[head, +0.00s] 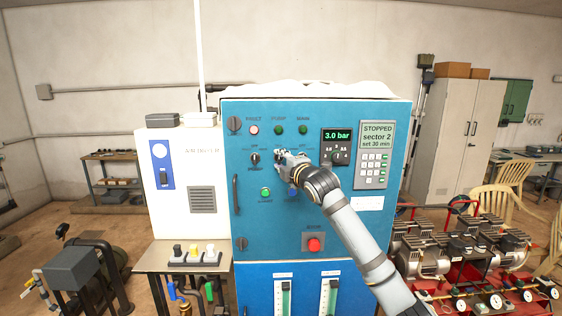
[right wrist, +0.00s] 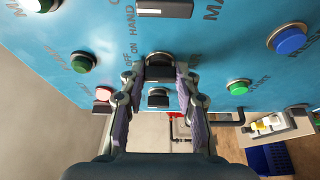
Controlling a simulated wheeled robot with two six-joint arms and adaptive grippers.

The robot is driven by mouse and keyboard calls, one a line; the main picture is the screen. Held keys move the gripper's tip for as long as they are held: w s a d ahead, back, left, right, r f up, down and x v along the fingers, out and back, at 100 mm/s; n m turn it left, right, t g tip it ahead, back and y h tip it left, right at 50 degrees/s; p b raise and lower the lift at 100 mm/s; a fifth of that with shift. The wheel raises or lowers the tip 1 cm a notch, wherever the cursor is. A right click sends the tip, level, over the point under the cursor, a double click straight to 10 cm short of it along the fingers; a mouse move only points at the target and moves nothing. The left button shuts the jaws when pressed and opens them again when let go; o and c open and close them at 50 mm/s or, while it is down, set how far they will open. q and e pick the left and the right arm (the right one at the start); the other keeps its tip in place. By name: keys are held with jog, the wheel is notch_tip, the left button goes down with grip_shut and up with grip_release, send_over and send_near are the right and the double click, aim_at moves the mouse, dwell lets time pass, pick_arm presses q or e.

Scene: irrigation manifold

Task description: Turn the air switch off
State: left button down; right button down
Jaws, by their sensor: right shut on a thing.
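A blue control panel (head: 300,230) has a row of black rotary switches. My right gripper (head: 281,160) reaches up to the panel from the lower right in the head view. In the right wrist view its two fingers (right wrist: 157,80) are shut on the middle black switch knob (right wrist: 159,68), one finger on each side. In the head view the gripper hides this knob. Its name label is covered, so I cannot read that it is the air switch, and its exact setting is unclear. A similar switch (head: 255,158) sits just left of it. My left gripper is in neither view.
Signal lamps, including a green one (head: 278,129), line the panel above. A green button (head: 265,191) and a red button (head: 314,244) are below. A display (head: 336,135) reads 3.0 bar. A keypad unit (head: 374,155) reads STOPPED. A white cabinet (head: 180,200) adjoins at left.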

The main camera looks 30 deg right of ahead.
jog(key=c, duration=1)
grip_release()
jog(key=shift+o, duration=0.2)
jog(key=shift+s, duration=0.15)
jog(key=s+a, duration=0.1)
jog(key=s, duration=0.6)
